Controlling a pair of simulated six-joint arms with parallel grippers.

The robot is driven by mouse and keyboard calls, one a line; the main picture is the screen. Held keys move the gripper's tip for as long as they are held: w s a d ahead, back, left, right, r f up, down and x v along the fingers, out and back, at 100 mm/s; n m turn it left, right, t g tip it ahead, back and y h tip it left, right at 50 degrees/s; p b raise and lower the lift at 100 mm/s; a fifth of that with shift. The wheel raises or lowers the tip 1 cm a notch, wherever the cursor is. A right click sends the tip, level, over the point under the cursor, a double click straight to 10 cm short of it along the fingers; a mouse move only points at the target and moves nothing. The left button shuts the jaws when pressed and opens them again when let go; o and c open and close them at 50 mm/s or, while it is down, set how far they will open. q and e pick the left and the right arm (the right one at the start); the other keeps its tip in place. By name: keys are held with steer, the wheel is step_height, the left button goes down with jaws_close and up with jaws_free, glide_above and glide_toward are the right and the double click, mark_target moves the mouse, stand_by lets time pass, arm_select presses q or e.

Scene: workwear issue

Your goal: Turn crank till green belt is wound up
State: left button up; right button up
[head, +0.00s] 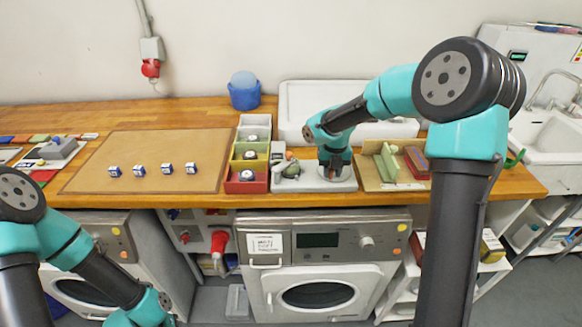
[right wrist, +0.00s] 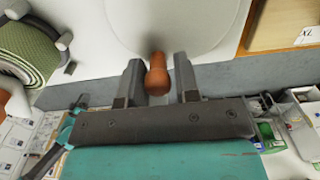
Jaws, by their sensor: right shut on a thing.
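My right gripper (head: 334,170) is over a pale grey base (head: 318,184) on the worktop. In the right wrist view, its fingers (right wrist: 157,82) stand on both sides of an orange-brown crank knob (right wrist: 157,72) and are shut on it. The knob sits at the edge of a large pale disc (right wrist: 175,25). In the head view my right arm hides most of the crank. My left arm is low at the left, its gripper out of frame.
Left of the base stand red, yellow and green bins (head: 246,186). A brown mat (head: 135,178) holds several small blue-and-white items. A cardboard board (head: 372,183) with a green piece lies to the right. A white tray (head: 300,98) is behind.

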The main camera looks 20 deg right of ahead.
mark_target(341, 178)
steer(key=shift+d, duration=0.15)
steer(key=shift+c, duration=0.4)
steer(key=shift+d, duration=0.1)
steer(key=shift+s+d, duration=0.35)
steer(key=shift+s+d, duration=0.2)
steer(key=shift+d, duration=0.65)
